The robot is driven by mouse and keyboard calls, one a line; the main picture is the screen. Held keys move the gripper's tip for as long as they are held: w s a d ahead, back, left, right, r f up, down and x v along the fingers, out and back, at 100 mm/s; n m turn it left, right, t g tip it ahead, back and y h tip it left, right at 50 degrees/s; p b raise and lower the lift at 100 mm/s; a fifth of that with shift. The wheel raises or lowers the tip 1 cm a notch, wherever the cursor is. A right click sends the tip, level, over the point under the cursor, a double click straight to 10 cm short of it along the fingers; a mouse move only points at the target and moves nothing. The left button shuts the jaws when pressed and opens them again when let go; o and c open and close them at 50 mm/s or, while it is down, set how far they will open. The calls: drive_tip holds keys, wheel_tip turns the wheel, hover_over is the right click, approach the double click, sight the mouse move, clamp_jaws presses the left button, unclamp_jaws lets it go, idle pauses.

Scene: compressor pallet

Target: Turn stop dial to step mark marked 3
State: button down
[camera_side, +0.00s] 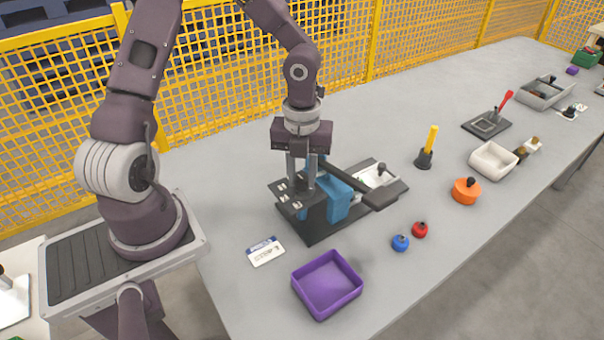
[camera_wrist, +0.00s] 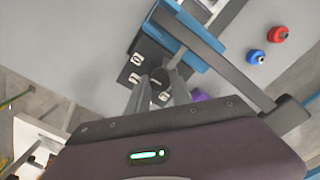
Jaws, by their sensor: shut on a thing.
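The device is a dark base (camera_side: 312,233) with a blue body (camera_side: 340,205) and a long dark lever arm. At its left end is a dark plate (camera_side: 279,196) with several small white step marks, which also show in the wrist view (camera_wrist: 137,59); I cannot read their numbers. My gripper (camera_side: 301,186) points down over this plate. In the wrist view my gripper (camera_wrist: 162,84) is shut on the stop dial (camera_wrist: 159,76), a small grey round part between the fingers. The fingers hide most of the dial, and I cannot tell which mark it points to.
A purple tray (camera_side: 300,291) and a white label card (camera_side: 265,251) lie in front. Blue (camera_side: 400,243) and red (camera_side: 419,230) knobs stand to the right, with an orange pot (camera_side: 466,192), white bin (camera_side: 488,171) and yellow-handled tool (camera_side: 427,150) beyond. A yellow mesh fence runs behind.

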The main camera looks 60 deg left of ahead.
drive_tip(key=n, duration=0.7)
drive_tip(key=shift+n, duration=0.4)
drive_tip(key=n, duration=1.2)
drive_tip(key=shift+n, duration=0.3)
drive_tip(key=n, duration=0.5)
drive_tip(key=shift+n, duration=0.6)
drive_tip(key=c, duration=1.1)
unclamp_jaws()
